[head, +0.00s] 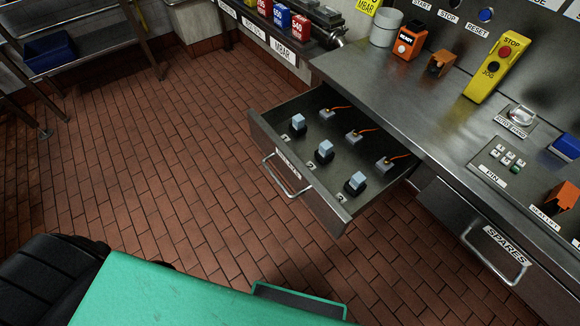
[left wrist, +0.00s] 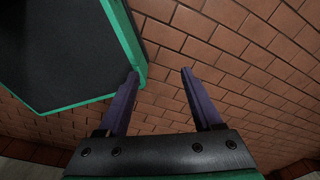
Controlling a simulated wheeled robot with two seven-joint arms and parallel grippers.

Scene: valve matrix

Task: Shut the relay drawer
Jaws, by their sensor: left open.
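The relay drawer (head: 320,203) is pulled out from the steel workbench in the head view, with a metal bar handle (head: 286,175) on its front. Inside it stand several pale-topped relays on black bases and several small sockets with orange wires. My left gripper (left wrist: 158,72) shows in the left wrist view only. Its two purple fingers are apart, with nothing between them, above the brick floor. In the head view neither gripper shows. The drawer does not show in the left wrist view.
The SPARES drawer (head: 478,240) is shut beside the open one. The workbench top (head: 400,95) carries a yellow stop pendant (head: 496,68) and orange devices. Brick floor (head: 170,150) is clear in front of the drawer. A blue bin (head: 50,52) sits on a shelf at the far left.

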